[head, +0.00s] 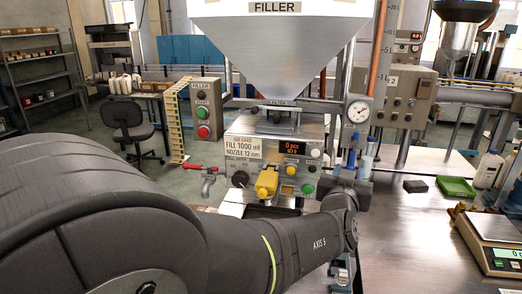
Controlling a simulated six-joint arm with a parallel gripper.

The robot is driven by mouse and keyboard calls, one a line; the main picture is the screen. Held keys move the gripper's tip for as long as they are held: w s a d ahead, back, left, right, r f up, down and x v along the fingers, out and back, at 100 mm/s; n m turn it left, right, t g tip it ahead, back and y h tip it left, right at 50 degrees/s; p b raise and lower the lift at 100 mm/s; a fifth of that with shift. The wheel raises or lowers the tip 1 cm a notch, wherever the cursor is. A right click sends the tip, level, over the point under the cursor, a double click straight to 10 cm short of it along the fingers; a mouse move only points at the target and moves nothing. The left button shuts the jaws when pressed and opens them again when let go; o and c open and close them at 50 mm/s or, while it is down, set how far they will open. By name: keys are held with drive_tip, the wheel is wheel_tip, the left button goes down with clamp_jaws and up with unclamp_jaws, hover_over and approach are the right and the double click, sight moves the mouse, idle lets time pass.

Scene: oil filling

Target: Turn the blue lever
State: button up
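The filler machine (272,150) stands in the middle of the head view, under a large steel hopper (280,45). A small blue part (366,164), perhaps the blue lever, shows at the right side of the machine, below the round gauge. My arm reaches in from the lower left, and my gripper (350,182) is at the machine's right side, close beside this blue part. I cannot tell whether they touch. The gripper's fingers are small and partly hidden, so their opening is unclear.
A red-handled valve (192,167) sticks out at the machine's left. A yellow knob (267,181) is on its front. A scale (493,236), a green tray (456,187) and a white bottle (488,169) stand on the bench at right. The bench middle is mostly clear.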

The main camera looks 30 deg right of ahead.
sight(353, 154)
drive_tip(key=x, duration=1)
clamp_jaws()
